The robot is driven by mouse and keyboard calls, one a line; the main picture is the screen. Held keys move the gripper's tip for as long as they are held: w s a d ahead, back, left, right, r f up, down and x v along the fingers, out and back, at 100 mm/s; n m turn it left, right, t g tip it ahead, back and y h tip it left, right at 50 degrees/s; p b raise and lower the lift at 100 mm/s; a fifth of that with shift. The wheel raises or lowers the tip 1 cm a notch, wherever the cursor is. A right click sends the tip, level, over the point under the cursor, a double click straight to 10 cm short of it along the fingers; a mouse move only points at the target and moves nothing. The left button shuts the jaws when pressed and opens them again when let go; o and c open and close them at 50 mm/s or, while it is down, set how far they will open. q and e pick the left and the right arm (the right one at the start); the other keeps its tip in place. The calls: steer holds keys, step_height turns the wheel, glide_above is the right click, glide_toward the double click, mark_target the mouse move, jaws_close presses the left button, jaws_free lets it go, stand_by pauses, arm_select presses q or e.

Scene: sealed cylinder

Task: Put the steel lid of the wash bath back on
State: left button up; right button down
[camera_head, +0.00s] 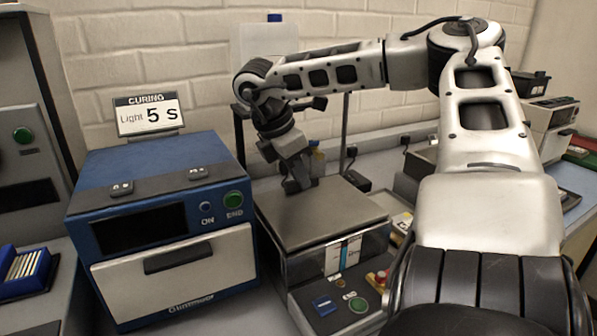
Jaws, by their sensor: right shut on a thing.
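The flat grey steel lid (325,222) lies over the top of the wash bath (305,268), roughly lined up with its rim. The bath has see-through walls and stands on a base with a green button. I cannot tell if the lid is fully seated. My right gripper (298,187) points down at the far part of the lid and is shut on it; its fingers hide the spot they hold. My left gripper is not in view.
A small bottle (317,160) stands behind the lid. Red and yellow controls (377,280) sit at the bath's right.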

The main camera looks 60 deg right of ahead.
steer(key=shift+f+b, duration=0.2)
steer(key=shift+b, duration=0.15)
steer(key=c, duration=1.4)
jaws_free()
steer(key=shift+r, duration=0.1)
steer(key=shift+c, duration=0.2)
steer(key=shift+r+p, duration=0.35)
steer(key=shift+p, duration=0.05)
steer(key=b+v, duration=0.1)
steer(key=v, duration=1)
steer(key=shift+a+r, duration=0.2)
steer(key=shift+r, duration=0.05)
